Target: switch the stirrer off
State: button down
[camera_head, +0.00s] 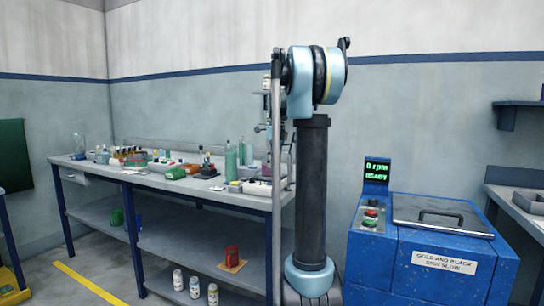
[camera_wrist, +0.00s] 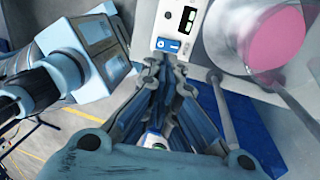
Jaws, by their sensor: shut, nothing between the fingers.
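In the wrist view, the stirrer is a white unit (camera_wrist: 150,20) with a blue rocker switch (camera_wrist: 168,45) and a small dark display (camera_wrist: 188,18) on its front panel. A glass vessel of pink liquid (camera_wrist: 275,38) stands beside the panel on the right. My gripper (camera_wrist: 163,64) is shut and empty, its fingertips just below the blue switch. I cannot tell whether they touch the panel, or which way the switch is set. In the head view my arm covers most of that end of the bench, and I cannot make out the stirrer clearly.
In the head view, a long grey bench (camera_head: 150,178) carries bottles, trays and small containers. A blue machine (camera_head: 375,245) with a green-lit "0 rpm READY" display (camera_head: 377,171) stands right of my arm. In the wrist view, a thin rod (camera_wrist: 290,105) runs near the vessel.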

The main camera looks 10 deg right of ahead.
aim_at(270, 184)
jog(key=shift+s+a+f, duration=0.1)
jog(key=shift+s+f, duration=0.05)
jog(key=shift+f, duration=0.75)
jog(key=shift+s+a+f, duration=0.1)
jog(key=shift+f, duration=0.85)
jog(key=shift+s+a+f, duration=0.1)
jog(key=shift+s+f, duration=0.05)
jog(key=shift+f, duration=0.75)
jog(key=shift+d, duration=0.1)
